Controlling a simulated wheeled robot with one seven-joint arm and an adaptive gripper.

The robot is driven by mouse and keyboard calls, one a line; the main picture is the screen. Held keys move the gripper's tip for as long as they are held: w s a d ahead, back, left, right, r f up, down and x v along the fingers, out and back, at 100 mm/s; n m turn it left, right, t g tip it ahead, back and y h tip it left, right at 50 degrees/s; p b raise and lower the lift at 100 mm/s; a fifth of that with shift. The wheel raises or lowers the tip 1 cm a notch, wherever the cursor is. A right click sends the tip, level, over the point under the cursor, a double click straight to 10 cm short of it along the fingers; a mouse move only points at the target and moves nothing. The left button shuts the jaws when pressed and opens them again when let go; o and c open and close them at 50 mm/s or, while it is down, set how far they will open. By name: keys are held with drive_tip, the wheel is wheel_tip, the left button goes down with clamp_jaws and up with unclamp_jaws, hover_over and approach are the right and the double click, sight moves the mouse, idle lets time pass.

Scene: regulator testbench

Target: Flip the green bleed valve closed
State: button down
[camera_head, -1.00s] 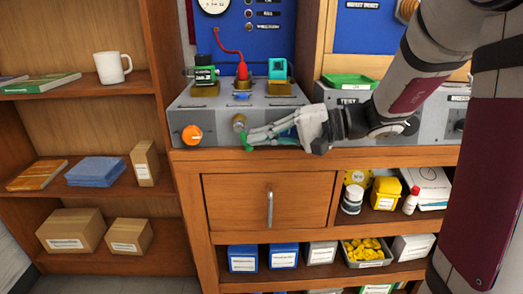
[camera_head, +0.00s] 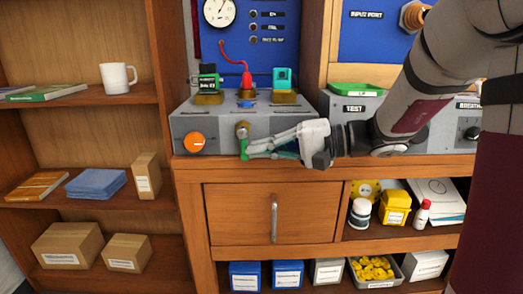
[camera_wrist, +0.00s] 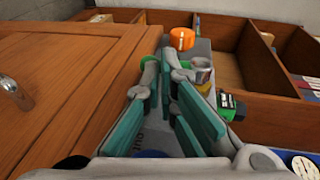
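The bleed valve sits on the front face of the grey testbench box. It has a round metal body (camera_head: 242,129) and a green lever (camera_head: 244,150) that hangs about straight down. In the wrist view the metal body (camera_wrist: 202,72) is ahead and right of the fingers, and part of the green lever (camera_wrist: 148,64) shows behind the left fingertip. My gripper (camera_head: 250,148) reaches in from the right, its fingertips at the lever. In the wrist view my gripper (camera_wrist: 165,76) has its teal-padded fingers apart, with nothing clearly between them. Whether a finger touches the lever cannot be told.
An orange knob (camera_head: 194,142) is left of the valve on the grey box (camera_head: 220,122). A green-black fitting (camera_head: 208,80), red lever (camera_head: 246,80) and teal part (camera_head: 282,78) stand on top. A wooden drawer (camera_head: 240,212) is below. A bookshelf is left.

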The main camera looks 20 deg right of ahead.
drive_tip(key=v, duration=1.2)
drive_tip(key=shift+w, duration=0.1)
idle(0.4)
